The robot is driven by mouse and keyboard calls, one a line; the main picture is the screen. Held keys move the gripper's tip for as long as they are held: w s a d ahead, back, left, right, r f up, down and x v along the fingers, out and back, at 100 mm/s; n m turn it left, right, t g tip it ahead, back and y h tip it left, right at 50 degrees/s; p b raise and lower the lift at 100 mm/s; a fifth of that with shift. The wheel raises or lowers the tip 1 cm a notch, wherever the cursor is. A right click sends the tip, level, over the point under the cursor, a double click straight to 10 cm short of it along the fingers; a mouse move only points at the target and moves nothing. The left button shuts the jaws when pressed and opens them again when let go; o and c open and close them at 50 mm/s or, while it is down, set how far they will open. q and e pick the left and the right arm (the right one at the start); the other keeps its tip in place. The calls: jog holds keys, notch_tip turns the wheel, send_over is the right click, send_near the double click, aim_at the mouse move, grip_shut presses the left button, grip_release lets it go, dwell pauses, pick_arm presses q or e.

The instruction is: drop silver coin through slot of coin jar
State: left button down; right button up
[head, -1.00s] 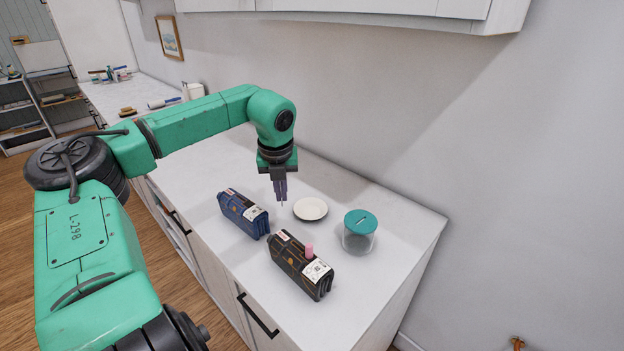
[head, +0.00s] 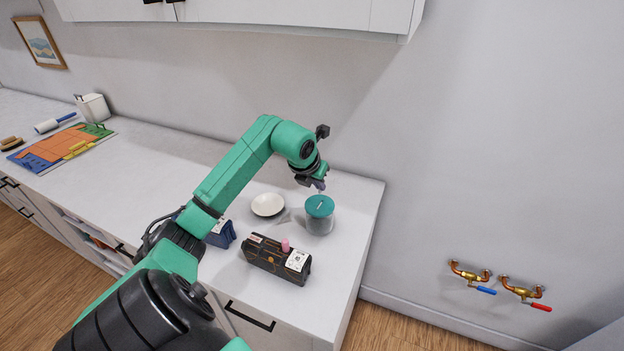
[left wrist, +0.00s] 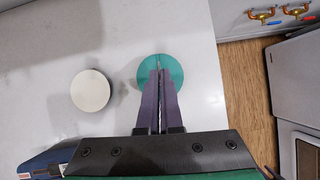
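The coin jar (head: 319,222) is a clear jar with a teal lid (head: 320,206) that has a pale slot in its top. It stands upright near the right end of the white counter. My left gripper (head: 319,186) is just above the lid, pointing down. In the left wrist view its purple fingers (left wrist: 160,72) are close together over the teal lid (left wrist: 175,69). A thin pale sliver at the fingertips looks like the silver coin (left wrist: 159,65) held edge-on; the fingers hide most of it. The slot is largely hidden in that view. My right gripper is not in view.
A black box-like case (head: 268,260) with a pink item (head: 285,244) stands in front, and a blue case (head: 222,234) is partly behind my arm. The wall is behind; the counter ends right of the jar.

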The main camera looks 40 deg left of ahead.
aim_at(318, 199)
pick_arm(q)
jog(key=shift+w+f, duration=0.1)
jog(key=shift+f, duration=0.4)
jog(key=shift+f+b, duration=0.35)
jog(key=shift+b, duration=0.05)
jog(key=shift+a+f+b, duration=0.2)
jog(key=shift+f+b, duration=1.4)
jog(key=shift+f, duration=0.5)
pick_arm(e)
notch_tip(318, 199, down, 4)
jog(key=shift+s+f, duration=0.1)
pick_arm(q)
jog(key=shift+s, duration=0.2)
jog(key=c, duration=1)
grip_release()
